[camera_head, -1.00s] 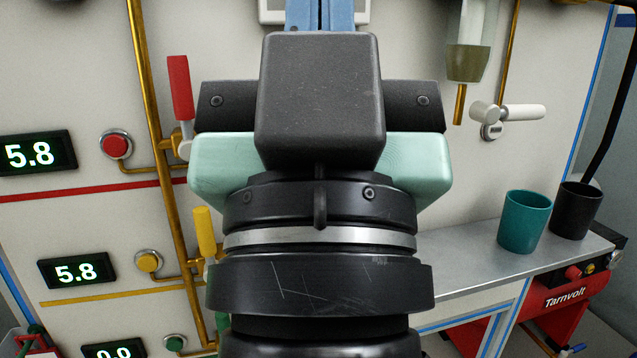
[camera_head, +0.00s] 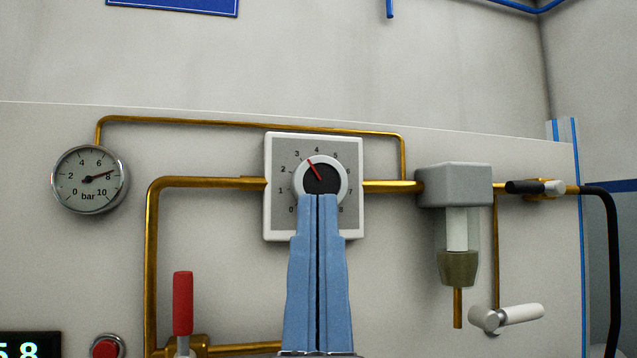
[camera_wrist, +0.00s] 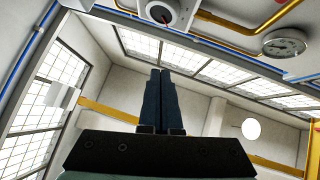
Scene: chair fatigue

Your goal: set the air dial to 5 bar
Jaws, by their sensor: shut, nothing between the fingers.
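The air dial (camera_head: 320,180) is a dark round knob with a pale rim on a square grey plate with a white frame, numbered 0 to 8. Its red pointer stands a little past 3, between 3 and 4. My gripper (camera_head: 318,198) is upright, its two blue fingers shut together and empty. The fingertips overlap the knob's lower edge; I cannot tell whether they touch it. The fingers hide the plate's lower middle. In the wrist view, my gripper (camera_wrist: 160,72) points up toward the dial (camera_wrist: 164,13), with a visible gap between them.
A round bar gauge (camera_head: 89,180) at left has its needle pointing right and slightly up, past 6. Brass pipes (camera_head: 152,260) run beside the dial. A red-handled valve (camera_head: 182,303) is lower left; a grey filter unit (camera_head: 453,185) and white lever (camera_head: 520,313) are right.

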